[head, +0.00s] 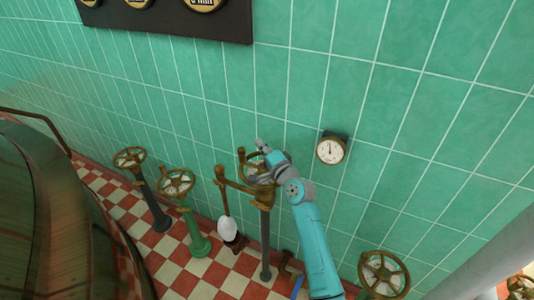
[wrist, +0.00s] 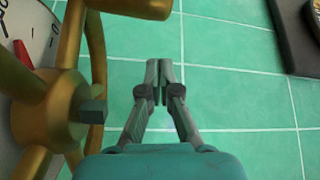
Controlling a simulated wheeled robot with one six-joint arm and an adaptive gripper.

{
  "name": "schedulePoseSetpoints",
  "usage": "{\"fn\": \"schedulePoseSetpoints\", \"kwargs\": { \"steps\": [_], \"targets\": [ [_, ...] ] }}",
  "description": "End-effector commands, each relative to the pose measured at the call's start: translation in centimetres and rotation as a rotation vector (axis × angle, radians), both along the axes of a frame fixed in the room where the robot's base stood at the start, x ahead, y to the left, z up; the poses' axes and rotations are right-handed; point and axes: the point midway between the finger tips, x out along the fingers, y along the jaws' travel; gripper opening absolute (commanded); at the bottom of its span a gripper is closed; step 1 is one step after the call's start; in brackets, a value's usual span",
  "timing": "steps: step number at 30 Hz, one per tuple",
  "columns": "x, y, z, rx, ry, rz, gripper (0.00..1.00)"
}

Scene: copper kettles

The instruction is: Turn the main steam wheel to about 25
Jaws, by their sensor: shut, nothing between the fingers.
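A brass handwheel (head: 250,172) on a grey post stands in front of the green wall, partly hidden behind my arm in the head view. The frames do not show a label naming it as the main steam wheel. In the wrist view the brass wheel (wrist: 45,110) fills the left side, with a hub, spokes and a squared stem end. Behind it is a white dial (wrist: 22,15) with a red mark; its reading cannot be told. My gripper (head: 260,143) is at the wheel's upper side. Its fingers (wrist: 158,68) are shut and empty, to the right of the rim and spokes, apart from them in the wrist view.
A round wall gauge (head: 331,151) hangs right of my arm. Other handwheels stand left (head: 129,158), (head: 175,182) and lower right (head: 384,272). A large rounded vessel (head: 60,220) fills the left.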

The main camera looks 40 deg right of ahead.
Motion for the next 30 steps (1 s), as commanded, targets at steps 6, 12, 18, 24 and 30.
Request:
{"fn": "schedulePoseSetpoints", "kwargs": {
  "steps": [6,12,18,24,30],
  "targets": [
    [1.9,0.7,-0.2,0.001,0.002,0.003,0.0],
    [1.7,2.7,-0.5,0.001,0.001,0.002,0.0],
    [1.5,3.5,-0.6,0.001,0.0,0.0,0.0],
    [1.5,3.5,-0.6,0.001,0.0,0.0,0.0],
    [1.2,2.8,-0.7,0.001,0.0,-0.011,0.0]
  ]
}}
